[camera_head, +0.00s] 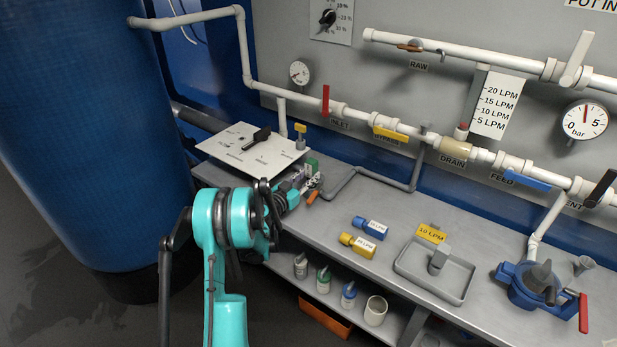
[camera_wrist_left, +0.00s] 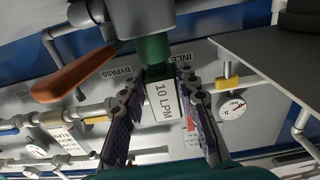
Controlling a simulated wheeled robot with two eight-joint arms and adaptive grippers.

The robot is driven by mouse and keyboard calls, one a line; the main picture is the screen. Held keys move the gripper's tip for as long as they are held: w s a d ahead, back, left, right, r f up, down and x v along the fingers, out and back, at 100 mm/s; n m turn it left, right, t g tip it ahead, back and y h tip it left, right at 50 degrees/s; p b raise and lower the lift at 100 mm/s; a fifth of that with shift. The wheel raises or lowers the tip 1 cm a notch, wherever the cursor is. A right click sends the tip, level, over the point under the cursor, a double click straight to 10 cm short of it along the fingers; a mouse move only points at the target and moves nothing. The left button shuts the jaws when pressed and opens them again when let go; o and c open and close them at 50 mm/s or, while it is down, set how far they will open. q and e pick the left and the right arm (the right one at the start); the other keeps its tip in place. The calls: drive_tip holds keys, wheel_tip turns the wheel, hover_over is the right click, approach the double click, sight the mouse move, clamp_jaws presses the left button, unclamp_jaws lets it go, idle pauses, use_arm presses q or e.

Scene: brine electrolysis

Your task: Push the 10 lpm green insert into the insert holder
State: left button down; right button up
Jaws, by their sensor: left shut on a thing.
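In the left wrist view the green insert (camera_wrist_left: 154,50) stands between the fingers of my left gripper (camera_wrist_left: 157,84), with a white label reading 10 LPM. The gripper is shut on it. The insert's green upper end meets the underside of a grey cylindrical holder (camera_wrist_left: 143,17), which has an orange handle (camera_wrist_left: 72,74) beside it. How deep the insert sits in the holder is hidden. In the head view my left gripper (camera_head: 300,187) is at the bench's left part, by a small green part (camera_head: 311,164) and the orange handle (camera_head: 313,197). My right gripper is not in view.
A blue labelled insert (camera_head: 361,223) and a yellow labelled one (camera_head: 346,239) lie on the bench. A grey tray (camera_head: 403,270) stands to their right, then a blue device (camera_head: 527,299) with a red handle. White pipes with valves run along the wall. A large blue tank (camera_head: 90,140) is at left.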

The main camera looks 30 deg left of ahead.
use_arm(q)
drive_tip(key=shift+f, duration=0.1)
idle(0.5)
drive_tip(key=c, duration=1.1)
unclamp_jaws()
drive_tip(key=shift+o, duration=0.2)
drive_tip(key=shift+s, duration=0.1)
drive_tip(key=s, duration=0.8)
drive_tip(key=s+a, duration=0.1)
drive_tip(key=s, duration=0.2)
drive_tip(key=shift+s, duration=0.4)
drive_tip(key=shift+w+d, duration=0.15)
drive_tip(key=shift+d, duration=0.25)
drive_tip(key=s+d+r+g+h, duration=0.1)
drive_tip(key=s+d+r+g, duration=0.15)
drive_tip(key=d, duration=0.75)
drive_tip(key=s+d+r+g+h, duration=0.2)
drive_tip(key=d+g, duration=0.2)
drive_tip(key=d, duration=0.7)
drive_tip(key=s+d+g+y, duration=0.2)
drive_tip(key=s+d, duration=0.1)
drive_tip(key=s, duration=0.7)
drive_tip(key=s+d+f+g+y, duration=0.1)
drive_tip(key=s+d, duration=0.3)
drive_tip(key=s, duration=0.6)
drive_tip(key=shift+s+n+g+y, duration=0.4)
drive_tip(key=shift+g+y, duration=0.2)
drive_tip(key=shift+g, duration=0.15)
